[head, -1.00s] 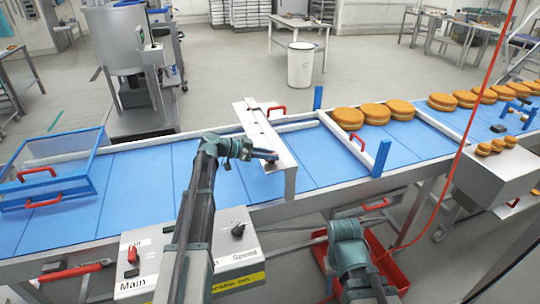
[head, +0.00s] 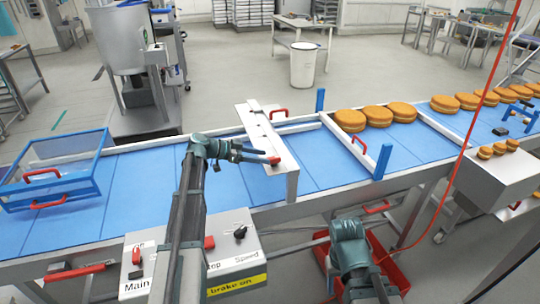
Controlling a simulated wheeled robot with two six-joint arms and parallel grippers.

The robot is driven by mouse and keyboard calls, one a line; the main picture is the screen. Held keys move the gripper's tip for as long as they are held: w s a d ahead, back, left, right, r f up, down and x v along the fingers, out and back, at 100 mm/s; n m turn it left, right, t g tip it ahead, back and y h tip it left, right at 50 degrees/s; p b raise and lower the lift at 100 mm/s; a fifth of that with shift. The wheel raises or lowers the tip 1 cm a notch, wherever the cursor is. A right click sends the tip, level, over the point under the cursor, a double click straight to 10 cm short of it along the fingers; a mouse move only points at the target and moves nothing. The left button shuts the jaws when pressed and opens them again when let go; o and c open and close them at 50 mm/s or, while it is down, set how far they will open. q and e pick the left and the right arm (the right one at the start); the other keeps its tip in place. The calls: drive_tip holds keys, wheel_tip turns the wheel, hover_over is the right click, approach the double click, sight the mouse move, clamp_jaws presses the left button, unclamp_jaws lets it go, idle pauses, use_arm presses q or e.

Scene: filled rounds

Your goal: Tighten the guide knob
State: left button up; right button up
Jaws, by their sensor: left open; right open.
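The guide is a pale crossbar (head: 262,128) lying across the blue conveyor, with a leg at its near end. A small red knob (head: 274,160) shows on its near part. My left gripper (head: 266,156) reaches in from the left, with its open fingers pointing right at the knob. The fingertips are at or just beside the knob; whether they touch it I cannot tell. My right arm shows at the bottom centre, in front of the conveyor, and its gripper is out of view.
A control box (head: 245,222) with a red button and a black dial stands at the conveyor's near edge, partly behind my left arm. A clear blue-framed guard (head: 98,172) is at the left. Filled rounds (head: 376,116) sit on the belt at right. A red cable hangs at right.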

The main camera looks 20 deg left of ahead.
use_arm(q)
drive_tip(key=p+v, duration=0.2)
drive_tip(key=v, duration=0.7)
drive_tip(key=shift+p, duration=0.35)
use_arm(e)
wheel_tip(320, 180, up, 3)
drive_tip(key=shift+r, duration=0.2)
use_arm(q)
drive_tip(key=shift+f, duration=0.1)
